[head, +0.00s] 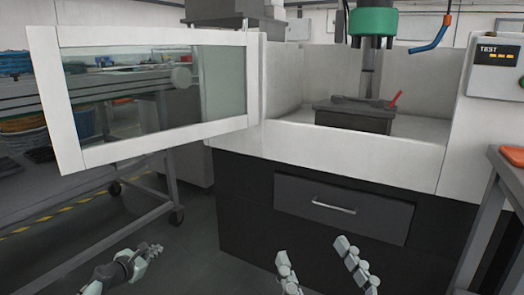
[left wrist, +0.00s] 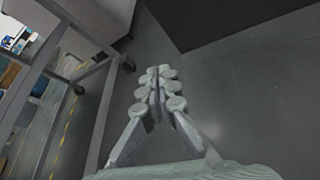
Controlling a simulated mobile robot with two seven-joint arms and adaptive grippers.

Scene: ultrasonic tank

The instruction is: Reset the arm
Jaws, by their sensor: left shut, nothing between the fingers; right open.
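My left gripper (head: 154,250) is at the lower left in the head view, above the floor and in front of the machine. Its fingers also show in the left wrist view (left wrist: 158,88), where they meet with nothing between them. My right gripper (head: 317,258) is at the bottom centre-right in the head view. Its two fingers are spread apart and empty, in front of the dark cabinet drawer (head: 343,205). Neither gripper touches anything in view.
The white machine's glazed door (head: 52,95) stands open at the left. A dark box (head: 353,117) with a red item (head: 396,99) sits in the bay under a green-collared tool (head: 373,21). A wheeled grey table frame (head: 175,190) stands left, another bench (head: 480,225) right. Floor around my left gripper is clear.

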